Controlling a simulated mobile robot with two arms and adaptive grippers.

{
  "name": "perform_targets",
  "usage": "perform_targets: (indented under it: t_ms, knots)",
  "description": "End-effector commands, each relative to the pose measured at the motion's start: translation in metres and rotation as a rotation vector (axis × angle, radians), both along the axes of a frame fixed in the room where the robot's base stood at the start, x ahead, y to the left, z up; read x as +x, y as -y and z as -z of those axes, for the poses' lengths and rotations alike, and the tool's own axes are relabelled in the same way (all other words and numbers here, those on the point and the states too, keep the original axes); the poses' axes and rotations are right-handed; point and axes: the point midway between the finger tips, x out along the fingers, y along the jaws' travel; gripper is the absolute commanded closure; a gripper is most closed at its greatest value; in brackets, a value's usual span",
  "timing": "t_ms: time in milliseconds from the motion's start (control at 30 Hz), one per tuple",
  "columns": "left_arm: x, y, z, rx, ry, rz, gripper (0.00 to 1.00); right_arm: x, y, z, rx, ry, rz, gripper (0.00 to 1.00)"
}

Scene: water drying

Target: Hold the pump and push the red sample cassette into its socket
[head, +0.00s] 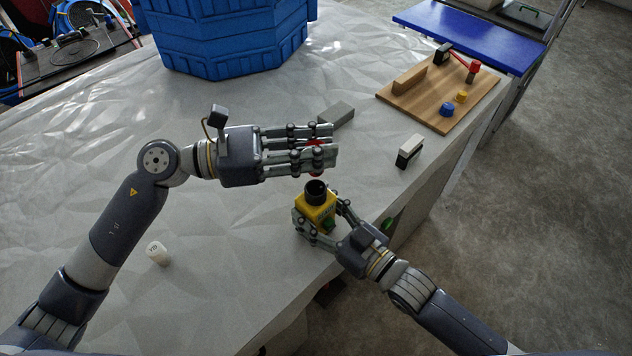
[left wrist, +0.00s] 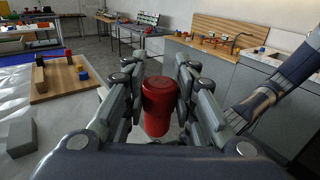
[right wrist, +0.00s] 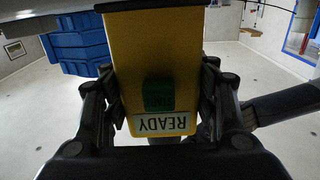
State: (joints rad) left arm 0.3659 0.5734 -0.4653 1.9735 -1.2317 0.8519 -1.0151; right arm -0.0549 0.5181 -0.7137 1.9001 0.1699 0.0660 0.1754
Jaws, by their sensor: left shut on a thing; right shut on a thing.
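The red sample cassette (left wrist: 160,106) is a red cylinder between the fingers of my left gripper (head: 322,148). In the head view only bits of its red show, and the fingers hide the rest. My right gripper (head: 320,214) is shut on the yellow pump (head: 314,211) near the table's front edge. The pump stands upright with a round black socket (head: 316,190) on top. In the right wrist view the pump shows a green start button (right wrist: 159,94) and a READY label (right wrist: 162,123), upside down. The cassette is above the socket, apart from it.
A white cylinder (head: 157,253) stands at the left front. A grey block (head: 337,114) lies behind my left fingers, and a black-and-white block (head: 409,151) stands to the right. A wooden board (head: 437,91) with small parts and a blue crate (head: 230,38) are farther back.

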Motion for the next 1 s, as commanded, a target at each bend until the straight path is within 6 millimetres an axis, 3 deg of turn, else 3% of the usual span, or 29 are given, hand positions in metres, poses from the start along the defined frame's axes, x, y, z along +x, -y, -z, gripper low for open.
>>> perform_targets:
  t_ms: [100,500,767,800,833,867,1000]
  knots:
    - [0.000,0.000,0.022,-0.002,-0.005,0.001,0.91,0.000,0.000,0.000,0.000,0.000,0.000,0.73]
    - [0.000,0.000,0.068,-0.001,-0.002,0.001,0.91,0.000,0.000,0.000,-0.001,0.001,0.000,0.73]
    - [0.000,0.000,0.072,-0.001,0.001,0.002,0.91,0.000,0.000,0.000,-0.001,0.001,0.000,0.73]
    - [0.000,0.000,0.072,0.000,0.001,0.002,0.66,0.000,0.000,0.000,-0.001,0.001,0.000,0.73]
    - [0.000,0.000,0.072,0.000,0.001,0.002,0.59,0.000,0.000,0.000,-0.001,0.001,0.000,0.73]
    - [0.000,0.000,0.072,0.000,0.001,0.002,0.54,0.000,0.000,0.000,-0.001,0.001,0.000,0.73]
    - [0.000,0.000,0.072,0.000,0.001,0.002,0.54,0.000,0.000,0.000,0.000,0.000,0.000,0.73]
